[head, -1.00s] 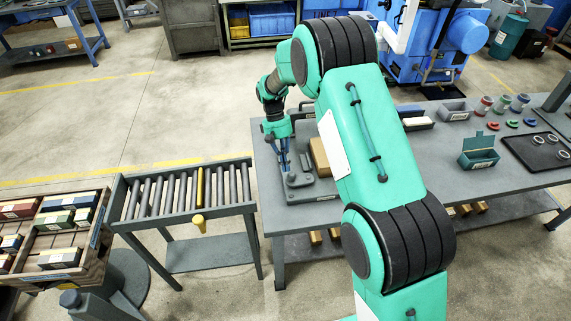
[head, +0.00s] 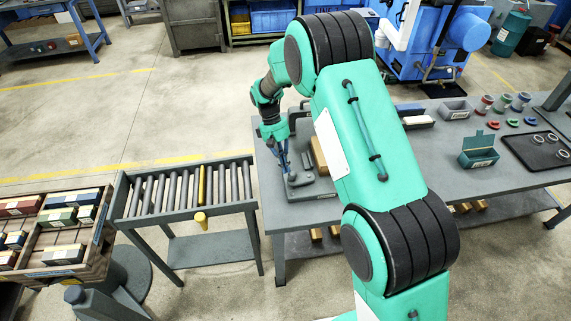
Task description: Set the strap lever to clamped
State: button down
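My gripper (head: 285,170) is at the left end of the grey workbench (head: 264,215), pointing down. Its fingers are at or just above a low dark grey fixture (head: 312,190) with a rounded piece (head: 299,180) on it. Whether the fingers touch it, and whether they are open or shut, is too small to tell. I cannot clearly pick out the strap lever or its position; it may be partly hidden by my gripper. My green arm covers the bench to the right of the fixture.
A tan block (head: 319,156) stands behind the fixture, close to my arm. A roller conveyor (head: 187,190) with one yellow roller stands left of the bench. A teal open box (head: 479,158), several coloured rings and a dark tray (head: 515,153) are on the bench's right.

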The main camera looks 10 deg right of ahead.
jog(key=shift+s+a+r+n+h+p, duration=0.1)
jog(key=shift+s+n+h+p, duration=0.1)
jog(key=shift+s+n+p, duration=0.3)
jog(key=shift+s+a+r+n+h+p, duration=0.1)
jog(key=shift+s+n+h+p, duration=0.15)
jog(key=shift+s+n, duration=0.35)
jog(key=s+n+t+p, duration=0.1)
jog(key=s+n, duration=0.1)
jog(key=shift+n+h, duration=0.35)
jog(key=shift+n, duration=0.05)
jog(key=s+n, duration=0.1)
jog(key=s+n+t+p, duration=0.1)
jog(key=shift+d+n+h+p, duration=0.3)
jog(key=shift+s+d+f+n+t+p, duration=0.1)
jog(key=shift+s+d+n+t+p, duration=0.2)
jog(key=shift+n, duration=0.35)
jog(key=shift+s+d+f+n+t+p, duration=0.1)
jog(key=shift+s+d+n+t, duration=0.15)
jog(key=shift+s+n, duration=0.35)
jog(key=shift+w+a, duration=0.1)
jog(key=shift+w+a+f, duration=0.1)
jog(key=shift+a, duration=0.35)
jog(key=a, duration=0.3)
jog(key=shift+w+f, duration=0.15)
jog(key=shift+w, duration=0.25)
jog(key=v, duration=1)
jog(key=shift+p, duration=0.45)
